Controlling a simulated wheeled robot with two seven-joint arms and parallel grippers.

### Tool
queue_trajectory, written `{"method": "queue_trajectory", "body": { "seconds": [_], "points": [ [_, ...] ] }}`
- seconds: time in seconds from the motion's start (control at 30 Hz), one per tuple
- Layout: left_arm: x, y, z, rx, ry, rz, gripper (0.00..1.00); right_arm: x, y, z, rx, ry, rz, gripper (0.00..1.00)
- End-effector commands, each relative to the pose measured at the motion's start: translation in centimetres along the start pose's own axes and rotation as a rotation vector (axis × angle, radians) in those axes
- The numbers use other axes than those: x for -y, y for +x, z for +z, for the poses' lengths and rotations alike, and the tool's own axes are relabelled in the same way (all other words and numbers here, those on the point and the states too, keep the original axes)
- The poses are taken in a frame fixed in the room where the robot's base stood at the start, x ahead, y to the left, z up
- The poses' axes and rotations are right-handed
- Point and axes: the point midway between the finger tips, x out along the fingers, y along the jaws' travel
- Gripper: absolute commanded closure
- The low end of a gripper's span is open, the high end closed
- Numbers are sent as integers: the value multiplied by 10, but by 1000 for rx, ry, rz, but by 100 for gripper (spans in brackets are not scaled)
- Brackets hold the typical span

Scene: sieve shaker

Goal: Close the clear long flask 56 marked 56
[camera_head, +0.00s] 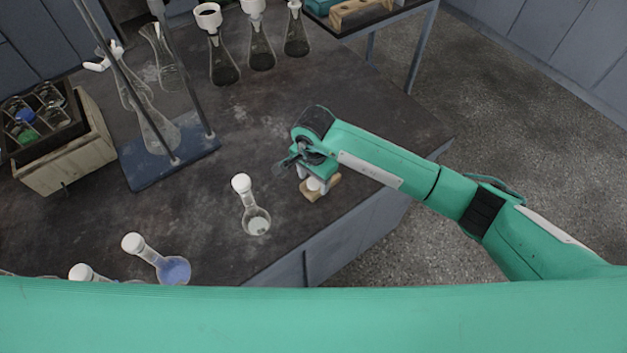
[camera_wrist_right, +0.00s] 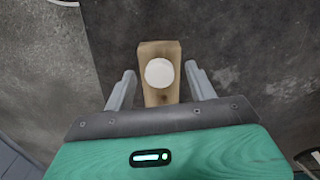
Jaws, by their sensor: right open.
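A small round white cap (camera_wrist_right: 159,72) sits on a wooden block (camera_wrist_right: 160,46). The block (camera_head: 322,189) is near the table's right edge in the head view. My right gripper (camera_wrist_right: 160,76) is open above the block, with one finger on each side of the cap and gaps between. In the head view my right gripper (camera_head: 314,187) points down at the block and partly hides it. A clear long-necked flask (camera_head: 257,222) with pale contents and a white top stands left of the block. I cannot read its marking. My left gripper is out of view.
A flask with blue liquid (camera_head: 173,270) stands at the front left. A blue-based stand (camera_head: 140,178) is farther back, beside a wooden crate (camera_head: 65,172) of bottles. Dark conical flasks (camera_head: 224,68) line the back. The table middle is clear.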

Motion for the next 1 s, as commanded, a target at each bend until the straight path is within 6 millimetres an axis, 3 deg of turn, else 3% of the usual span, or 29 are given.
{"method": "queue_trajectory", "body": {
  "seconds": [0.2,0.47,0.83,1.0],
  "points": [
    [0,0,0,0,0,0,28,0,0,0,0,0,0,43],
    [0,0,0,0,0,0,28,0,0,0,0,1,0,91],
    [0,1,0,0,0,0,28,0,-1,0,0,1,0,91],
    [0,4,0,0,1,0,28,0,-11,-1,0,1,-2,91]
  ]
}}
